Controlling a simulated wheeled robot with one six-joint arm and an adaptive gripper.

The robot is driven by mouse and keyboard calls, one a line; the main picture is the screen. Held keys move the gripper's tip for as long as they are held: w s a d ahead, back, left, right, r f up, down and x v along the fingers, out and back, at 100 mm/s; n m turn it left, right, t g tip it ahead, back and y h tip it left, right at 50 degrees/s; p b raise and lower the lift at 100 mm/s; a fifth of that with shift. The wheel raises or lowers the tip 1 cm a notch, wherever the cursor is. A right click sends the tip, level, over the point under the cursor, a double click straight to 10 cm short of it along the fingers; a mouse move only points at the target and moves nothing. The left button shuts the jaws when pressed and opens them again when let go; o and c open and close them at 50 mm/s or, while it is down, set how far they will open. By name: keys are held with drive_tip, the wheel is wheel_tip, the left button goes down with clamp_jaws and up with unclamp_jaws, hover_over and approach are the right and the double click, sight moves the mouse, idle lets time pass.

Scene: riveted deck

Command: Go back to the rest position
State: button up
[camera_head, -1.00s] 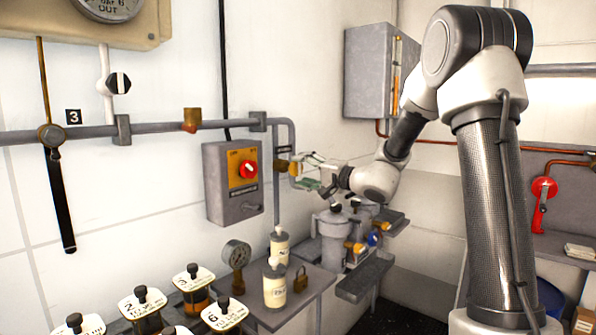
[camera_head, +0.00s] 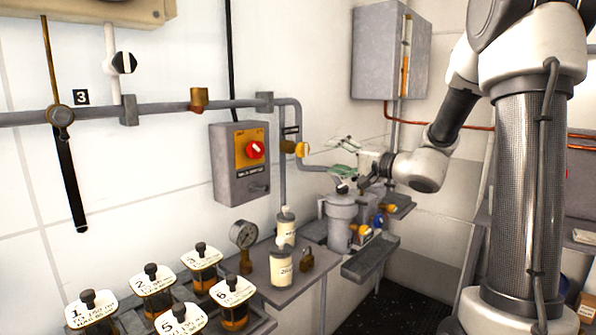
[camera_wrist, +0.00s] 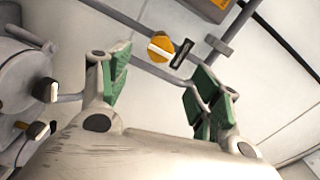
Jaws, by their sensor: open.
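My gripper (camera_head: 345,158) is open, with green pads on its fingers, and nothing shows between them. In the head view it is to the right of the yellow knob (camera_head: 297,149) on the wall pipe, apart from it, and above the grey canister (camera_head: 341,222). In the wrist view my gripper (camera_wrist: 158,95) is seen from behind, fingers spread wide. The yellow knob (camera_wrist: 160,48) shows beyond the gap between the fingers, near the top. My arm reaches in from the right side of the head view.
A grey switch box (camera_head: 240,165) with a red knob hangs left of the yellow knob. A grey cabinet (camera_head: 378,55) is on the wall above. Below are a pressure gauge (camera_head: 243,236), two cream bottles, a brass padlock (camera_head: 306,259) and several labelled jars (camera_head: 152,285).

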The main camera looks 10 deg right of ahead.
drive_tip(key=s+f+n+g+h, duration=0.1)
drive_tip(key=s+f+g, duration=0.5)
drive_tip(key=s, duration=0.4)
drive_tip(key=s+f+g+h, duration=0.1)
drive_tip(key=s+f+g, duration=0.3)
drive_tip(key=s+f, duration=0.4)
drive_tip(key=s+d+r+n+g+h, duration=0.1)
drive_tip(key=s+d+n+g+h, duration=0.15)
drive_tip(key=s, duration=0.35)
drive_tip(key=s+d+r+n+g+h, duration=0.1)
drive_tip(key=s+d+h, duration=0.3)
drive_tip(key=s, duration=0.3)
wheel_tip(320, 180, up, 5)
drive_tip(key=s+d+n+t+h, duration=0.1)
drive_tip(key=s+n+t+h, duration=0.1)
drive_tip(key=n+t, duration=0.1)
drive_tip(key=shift+s+n, duration=0.4)
drive_tip(key=shift+n, duration=0.05)
